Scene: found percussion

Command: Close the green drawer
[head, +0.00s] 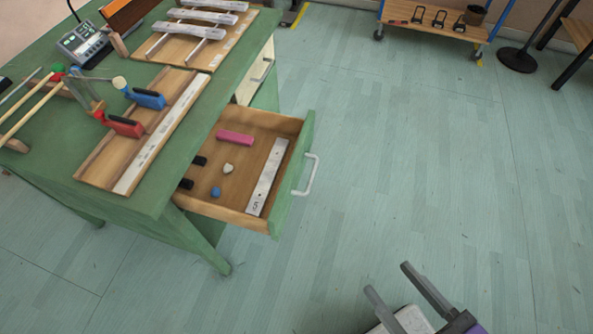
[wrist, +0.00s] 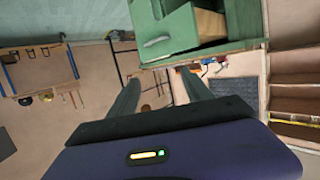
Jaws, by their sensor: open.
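The green drawer (head: 293,172) is pulled well out of the green workbench (head: 155,192). It has a wooden inside and a white bar handle (head: 307,175) on its front. In it lie a pink block, a blue ball, a pale lump, dark pieces and a white marked bar. My gripper (head: 388,279) is open and empty above the floor, to the right of and nearer than the drawer, clear of the handle. In the wrist view my two fingers (wrist: 158,90) stand apart, with the open drawer (wrist: 167,35) beyond them.
Wooden boards with metal bars and clamps lie on the bench top. A low wheeled cart (head: 432,22) and a black round base (head: 517,60) stand at the back right. The floor right of the drawer is clear.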

